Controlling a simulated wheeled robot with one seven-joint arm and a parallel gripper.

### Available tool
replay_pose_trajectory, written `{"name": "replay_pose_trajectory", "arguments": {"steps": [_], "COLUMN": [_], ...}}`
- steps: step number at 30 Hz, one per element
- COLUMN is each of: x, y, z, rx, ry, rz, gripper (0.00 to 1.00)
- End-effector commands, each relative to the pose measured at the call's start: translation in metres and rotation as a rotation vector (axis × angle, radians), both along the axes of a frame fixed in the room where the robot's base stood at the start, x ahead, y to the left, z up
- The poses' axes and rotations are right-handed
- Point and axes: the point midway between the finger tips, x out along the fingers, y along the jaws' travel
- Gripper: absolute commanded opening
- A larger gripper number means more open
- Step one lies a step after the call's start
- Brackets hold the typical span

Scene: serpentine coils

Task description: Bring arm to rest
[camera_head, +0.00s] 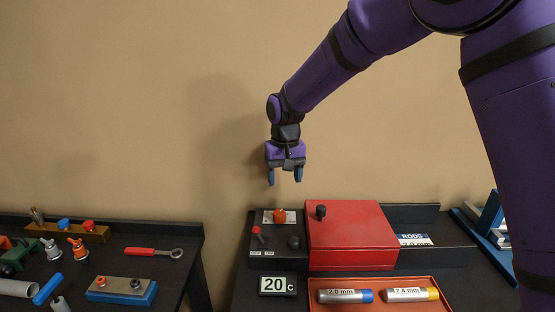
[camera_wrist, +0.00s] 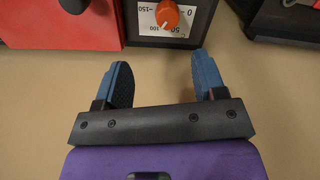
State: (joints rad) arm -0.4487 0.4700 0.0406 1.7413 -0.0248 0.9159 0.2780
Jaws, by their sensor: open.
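My purple arm reaches in from the upper right in the head view. My gripper (camera_head: 285,178) points down and hangs in the air above the black control box, near the wall. Its two blue fingers are apart with nothing between them. In the wrist view the open gripper (camera_wrist: 160,85) shows at the middle, with bare tan surface between the fingers and the control box beyond the tips. The control box (camera_head: 267,256) has an orange knob (camera_head: 279,215), a red-tipped lever (camera_head: 257,233) and a dark knob (camera_head: 294,243).
A red box (camera_head: 350,230) with a black knob stands beside the control box. In front are a display reading 20 C (camera_head: 277,286) and an orange tray (camera_head: 432,303) with two labelled rods. A left bench holds a red-handled wrench (camera_head: 150,252) and other tools. A gap separates the benches.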

Motion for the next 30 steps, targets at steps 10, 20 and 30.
{"name": "replay_pose_trajectory", "arguments": {"steps": [10,20,30], "x": [-0.051,-0.129,-0.224], "y": [-0.091,-0.171,-0.234], "z": [0.095,0.154,0.179], "rx": [0.034,0.054,0.06], "ry": [-0.102,-0.204,-0.312], "rz": [-0.054,-0.105,-0.159], "gripper": [0.64,0.64,0.64]}}
